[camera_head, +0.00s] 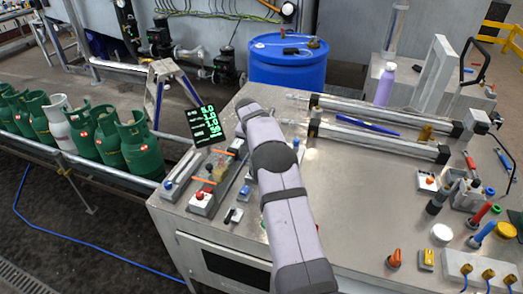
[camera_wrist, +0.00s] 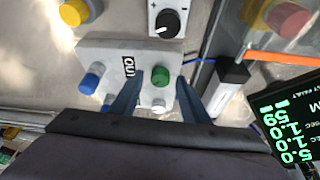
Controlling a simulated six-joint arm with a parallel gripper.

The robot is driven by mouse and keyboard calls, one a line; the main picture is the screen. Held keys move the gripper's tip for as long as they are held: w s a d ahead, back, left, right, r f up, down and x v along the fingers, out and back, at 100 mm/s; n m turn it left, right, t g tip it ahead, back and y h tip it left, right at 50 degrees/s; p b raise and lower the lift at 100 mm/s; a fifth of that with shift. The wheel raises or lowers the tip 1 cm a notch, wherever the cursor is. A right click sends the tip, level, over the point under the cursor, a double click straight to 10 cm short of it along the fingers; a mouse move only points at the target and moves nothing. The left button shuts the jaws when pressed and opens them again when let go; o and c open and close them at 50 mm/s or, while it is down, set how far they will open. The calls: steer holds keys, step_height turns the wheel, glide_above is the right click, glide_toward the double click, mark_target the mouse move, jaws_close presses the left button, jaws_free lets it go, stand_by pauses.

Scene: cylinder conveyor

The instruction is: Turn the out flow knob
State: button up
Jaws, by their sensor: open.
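In the wrist view a pale box (camera_wrist: 110,60) carries an upside-down label reading "OUT". On it are a green knob (camera_wrist: 160,75) and a blue knob (camera_wrist: 91,80). A black knob with a white pointer (camera_wrist: 168,23) sits on a separate plate with plus and minus marks at the top. Which knob is the out flow knob I cannot tell for certain. My gripper (camera_wrist: 158,84) is open. Its two fingers appear on either side of the green knob; contact is not visible. In the head view my arm covers the gripper and the knobs near it.
A screen with green digits (camera_wrist: 288,120) stands close on the right in the wrist view; it also shows in the head view (camera_head: 204,125). Yellow (camera_wrist: 74,12) and red-based (camera_wrist: 285,18) buttons lie nearby. Rails with cylinders (camera_head: 365,140) run along the bench's back.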

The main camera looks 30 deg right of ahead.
steer(key=shift+c, duration=0.5)
jaws_close()
steer(key=shift+n, duration=0.4)
steer(key=n+t+y+b, duration=0.1)
steer(key=n, duration=0.2)
steer(key=shift+s+d, duration=0.1)
steer(key=shift+d, duration=0.1)
steer(key=n+y, duration=0.1)
steer(key=n, duration=0.2)
steer(key=n+y, duration=0.1)
steer(key=n, duration=0.1)
steer(key=shift+d+n+t+b, duration=0.2)
steer(key=shift+n+t+b, duration=0.1)
steer(key=shift+n+t, duration=0.1)
steer(key=n, duration=0.2)
steer(key=n+y+p, duration=0.1)
steer(key=shift+r+n+y, duration=0.15)
steer(key=shift+n+y, duration=0.15)
steer(key=shift+n, duration=0.1)
steer(key=shift+d+n+g+y+p, duration=0.1)
steer(key=shift+n+g+y+p, duration=0.3)
steer(key=shift+n+p, duration=1.2)
steer(key=shift+p, duration=0.05)
